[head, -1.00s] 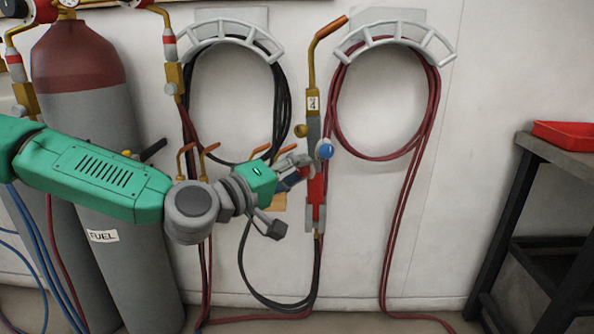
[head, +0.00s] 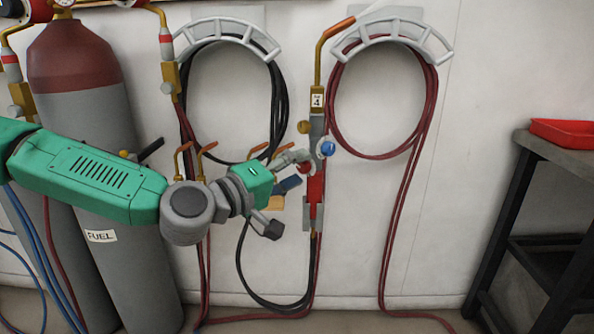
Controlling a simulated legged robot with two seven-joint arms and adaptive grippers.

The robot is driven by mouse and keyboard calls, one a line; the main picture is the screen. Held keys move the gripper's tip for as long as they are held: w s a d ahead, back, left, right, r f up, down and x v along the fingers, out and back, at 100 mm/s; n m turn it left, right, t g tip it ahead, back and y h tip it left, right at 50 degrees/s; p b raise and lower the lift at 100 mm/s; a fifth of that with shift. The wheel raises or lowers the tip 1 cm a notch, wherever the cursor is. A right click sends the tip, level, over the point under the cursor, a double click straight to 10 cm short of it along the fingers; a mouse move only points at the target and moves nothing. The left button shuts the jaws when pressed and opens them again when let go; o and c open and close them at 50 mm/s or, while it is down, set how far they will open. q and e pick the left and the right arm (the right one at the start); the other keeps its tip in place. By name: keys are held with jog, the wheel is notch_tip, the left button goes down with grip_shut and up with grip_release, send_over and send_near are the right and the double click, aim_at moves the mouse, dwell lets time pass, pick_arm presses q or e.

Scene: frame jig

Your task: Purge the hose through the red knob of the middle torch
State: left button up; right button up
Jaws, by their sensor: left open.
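The torch marked 4 (head: 316,125) stands upright against the wall, with a brass neck, a copper tip (head: 338,27) and a red handle (head: 315,187). My right gripper is out of view.
Two grey hangers (head: 230,27) (head: 385,42) hold black and red hoses. A fuel cylinder (head: 95,150) stands at left. Several copper-tipped necks (head: 183,160) show behind my left arm. A dark table (head: 560,155) with a red tray (head: 562,133) is at right.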

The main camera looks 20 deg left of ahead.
pick_arm(q)
jog(key=v, duration=0.7)
jog(key=shift+f, duration=0.15)
dwell(1.9)
jog(key=s+a+n+p, duration=0.2)
jog(key=s+n+p, duration=0.3)
jog(key=n+p, duration=1.15)
jog(key=w+d, duration=0.2)
jog(key=w, duration=0.1)
jog(key=w+d+n+b, duration=0.1)
jog(key=w+d, duration=0.1)
jog(key=w, duration=0.2)
jog(key=w+d+n+b, duration=0.1)
jog(key=w+d, duration=0.1)
jog(key=w, duration=0.2)
jog(key=shift+w+r, duration=0.25)
jog(key=shift+r, duration=0.1)
jog(key=shift+a+b, duration=0.1)
jog(key=shift+b, duration=0.2)
grip_shut()
